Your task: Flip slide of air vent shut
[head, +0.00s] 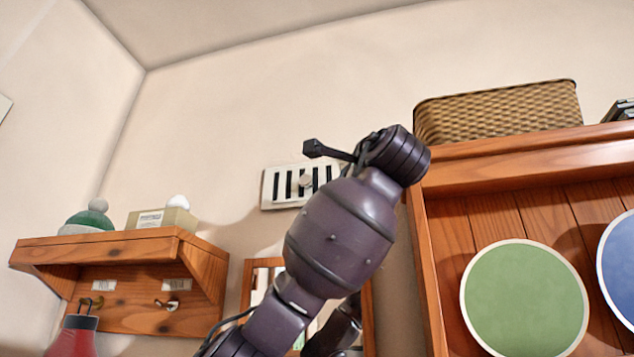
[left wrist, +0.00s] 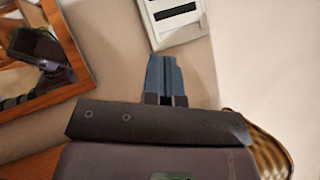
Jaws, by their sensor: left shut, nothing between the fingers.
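Part of the vent also shows at the top of the left wrist view (left wrist: 186,33), with dark slots. My left gripper (left wrist: 165,60) is shut and empty, its fingertips just short of the vent's edge in that view; I cannot tell whether they touch. The knob is not visible there, and the gripper's fingers are hidden in the head view. My right gripper is not in view.
A wooden-framed mirror (head: 247,300) hangs below the vent. A wooden shelf (head: 130,250) with hooks, a hat and a box is at left. A wooden cabinet (head: 520,165) with a wicker basket (head: 500,115) on top stands at right. The wall above the vent is clear.

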